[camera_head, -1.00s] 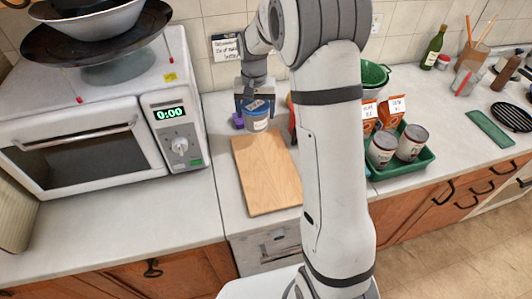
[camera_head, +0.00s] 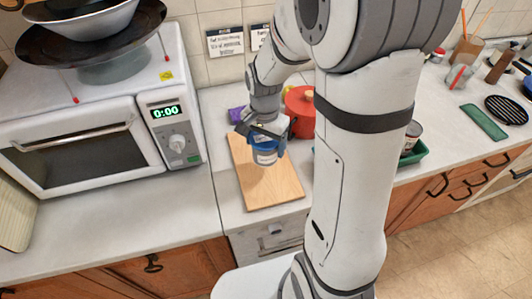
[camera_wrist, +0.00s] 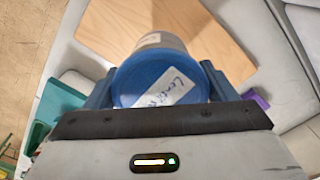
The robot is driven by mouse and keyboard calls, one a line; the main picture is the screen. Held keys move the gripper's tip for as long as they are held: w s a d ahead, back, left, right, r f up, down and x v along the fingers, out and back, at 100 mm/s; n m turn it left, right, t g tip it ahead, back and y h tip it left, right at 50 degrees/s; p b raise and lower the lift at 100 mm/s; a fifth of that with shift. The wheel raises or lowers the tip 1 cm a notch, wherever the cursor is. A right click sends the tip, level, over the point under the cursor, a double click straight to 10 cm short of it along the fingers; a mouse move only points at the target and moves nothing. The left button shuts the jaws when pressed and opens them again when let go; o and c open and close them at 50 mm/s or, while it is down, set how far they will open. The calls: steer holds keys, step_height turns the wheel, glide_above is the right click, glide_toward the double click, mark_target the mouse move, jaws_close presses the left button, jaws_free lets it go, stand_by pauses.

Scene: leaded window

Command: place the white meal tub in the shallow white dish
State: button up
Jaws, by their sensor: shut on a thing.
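My gripper (camera_head: 263,136) is shut on a small pale tub (camera_head: 266,158) with a blue lid, holding it over the wooden board. In the wrist view the tub's blue lid (camera_wrist: 158,84) sits between the two fingers of my gripper (camera_wrist: 158,92); its label appears to begin "Lentil". The tub's body is whitish, so it may be the meal tub, but I cannot confirm that from the label. I cannot make out a shallow white dish in either view; my arm hides part of the counter.
The wooden board (camera_head: 270,190) lies on the counter, right of the white microwave (camera_head: 80,130). A red pot (camera_head: 300,108) stands behind my arm. A purple item (camera_head: 236,115) is at the back. A green tray (camera_head: 414,154) is partly hidden right of my arm.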

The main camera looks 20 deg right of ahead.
steer(key=shift+f+p, duration=0.3)
steer(key=shift+f, duration=2.15)
steer(key=shift+f, duration=0.1)
steer(key=shift+f, duration=0.15)
steer(key=o, duration=1.3)
